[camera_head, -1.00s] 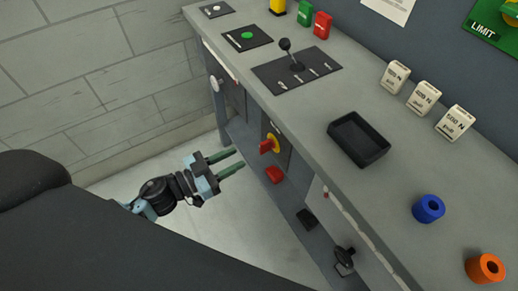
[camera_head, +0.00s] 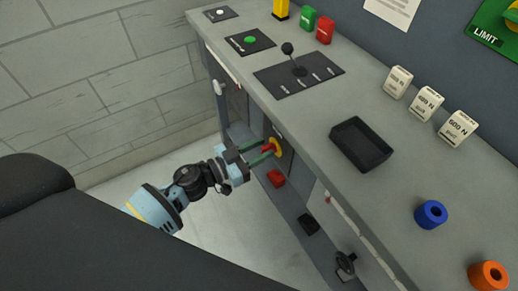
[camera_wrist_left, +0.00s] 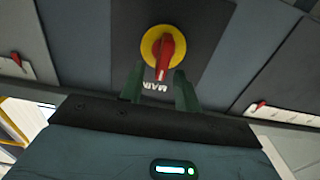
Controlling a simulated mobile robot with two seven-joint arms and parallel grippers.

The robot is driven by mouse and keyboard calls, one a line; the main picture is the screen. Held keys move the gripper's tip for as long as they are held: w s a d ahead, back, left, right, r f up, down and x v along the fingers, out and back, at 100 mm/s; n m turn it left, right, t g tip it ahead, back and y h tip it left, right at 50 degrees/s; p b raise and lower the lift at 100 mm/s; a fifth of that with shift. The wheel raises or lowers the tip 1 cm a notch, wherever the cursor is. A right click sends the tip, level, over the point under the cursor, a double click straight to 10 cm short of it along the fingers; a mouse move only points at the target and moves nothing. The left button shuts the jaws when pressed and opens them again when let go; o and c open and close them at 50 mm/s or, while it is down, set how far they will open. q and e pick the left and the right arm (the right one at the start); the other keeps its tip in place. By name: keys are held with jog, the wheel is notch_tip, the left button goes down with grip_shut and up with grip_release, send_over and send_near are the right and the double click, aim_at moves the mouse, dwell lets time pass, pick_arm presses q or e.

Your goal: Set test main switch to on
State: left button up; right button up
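The main switch (camera_head: 276,146) is a red rotary handle on a yellow round plate, set in a dark panel on the bench front. In the left wrist view the red handle (camera_wrist_left: 165,56) points down toward the label, which appears upside down. My left gripper (camera_head: 267,154) is open. Its two green fingers (camera_wrist_left: 159,85) stand on either side of the handle's lower end, just short of or beside it; I cannot tell whether they touch it. My right gripper is not in view.
On the bench top are a black tray (camera_head: 361,144), a lever panel (camera_head: 298,71), weight blocks (camera_head: 425,102), and blue (camera_head: 431,214) and orange (camera_head: 488,275) rings. Below the switch lie a red object (camera_head: 276,178) and a dark one (camera_head: 308,224). Two red-levered panels (camera_wrist_left: 262,106) flank the switch.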

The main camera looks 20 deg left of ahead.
pick_arm(q)
jog(key=shift+c, duration=0.3)
grip_shut()
